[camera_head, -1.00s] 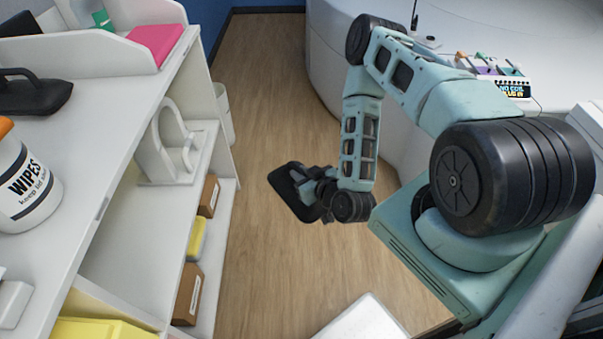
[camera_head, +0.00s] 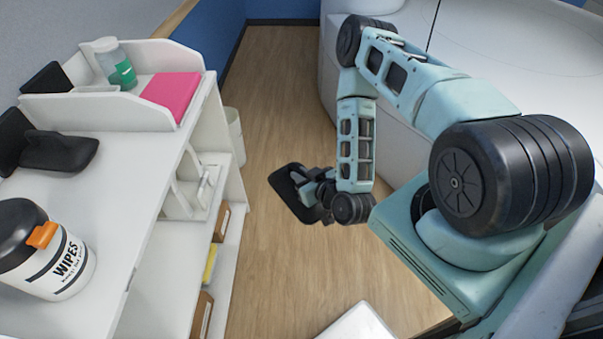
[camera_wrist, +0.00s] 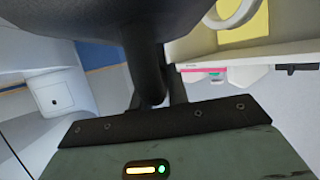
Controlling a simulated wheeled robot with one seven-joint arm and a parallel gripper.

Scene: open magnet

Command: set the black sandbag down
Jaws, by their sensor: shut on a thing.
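My gripper (camera_head: 318,187) is shut on the black sandbag (camera_head: 290,194) and holds it in the air over the open floor, between the shelf unit and the white machine. The sandbag hangs tilted. In the wrist view the sandbag (camera_wrist: 120,12) fills the top as a dark shape, with my gripper's dark fingers (camera_wrist: 160,85) below it. Where the fingers meet the bag is mostly hidden in the head view.
The white shelf unit (camera_head: 112,190) stands at left. A wipes tub (camera_head: 48,255), another black bag (camera_head: 58,150), a pink pad (camera_head: 172,92) and a green-labelled bottle (camera_head: 116,64) are on it. A bin (camera_head: 234,135) stands beyond. The wooden floor (camera_head: 275,90) ahead is clear.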

